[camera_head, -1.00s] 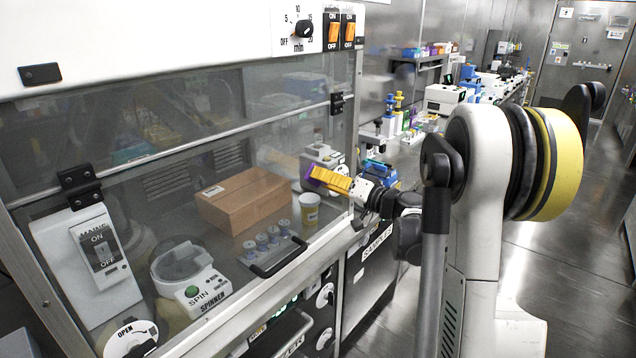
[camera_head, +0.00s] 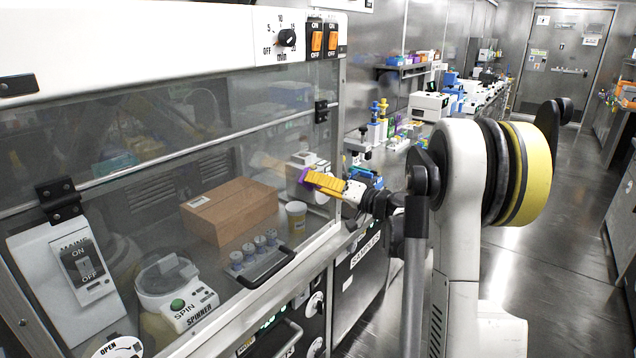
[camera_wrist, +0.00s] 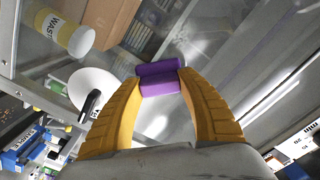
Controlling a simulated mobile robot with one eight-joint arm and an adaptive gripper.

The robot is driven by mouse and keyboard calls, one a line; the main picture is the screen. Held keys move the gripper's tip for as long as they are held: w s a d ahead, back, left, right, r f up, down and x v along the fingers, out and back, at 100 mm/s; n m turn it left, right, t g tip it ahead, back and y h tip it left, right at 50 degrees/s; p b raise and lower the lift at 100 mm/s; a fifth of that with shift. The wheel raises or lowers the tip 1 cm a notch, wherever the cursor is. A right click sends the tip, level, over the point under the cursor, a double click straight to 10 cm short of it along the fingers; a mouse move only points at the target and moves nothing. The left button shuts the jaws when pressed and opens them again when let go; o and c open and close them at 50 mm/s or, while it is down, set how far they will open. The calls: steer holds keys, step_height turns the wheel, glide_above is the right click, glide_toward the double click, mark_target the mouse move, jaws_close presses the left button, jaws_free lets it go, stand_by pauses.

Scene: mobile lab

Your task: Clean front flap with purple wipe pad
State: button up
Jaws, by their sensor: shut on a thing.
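My gripper (camera_head: 324,182) has yellow fingers shut on the purple wipe pad (camera_wrist: 158,80), which sits between the fingertips in the wrist view. The pad also shows in the head view (camera_head: 309,178) at the tip of my gripper. The front flap (camera_head: 140,150) is a large transparent panel on the hood, with black hinges and a metal bar across it. The pad is in front of the flap's right part; I cannot tell whether it touches the flap.
Behind the clear panel are a cardboard box (camera_head: 229,210), a yellow-and-white waste cup (camera_head: 296,220), a spinner (camera_head: 180,300) and a rack of vials (camera_head: 265,262). A bench with lab devices (camera_head: 430,106) runs back on the right. The floor aisle at right is clear.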

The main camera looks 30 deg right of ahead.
mark_target(285, 191)
steer(key=shift+s+a, duration=0.5)
steer(key=shift+a, duration=0.9)
steer(key=shift+s+a, duration=0.5)
steer(key=shift+a, duration=0.95)
steer(key=shift+s+a, duration=0.5)
steer(key=shift+a, duration=0.9)
steer(key=v, duration=0.6)
steer(key=shift+b, duration=0.3)
steer(key=shift+s, duration=0.1)
steer(key=shift+v, duration=1.45)
steer(key=shift+d, duration=0.2)
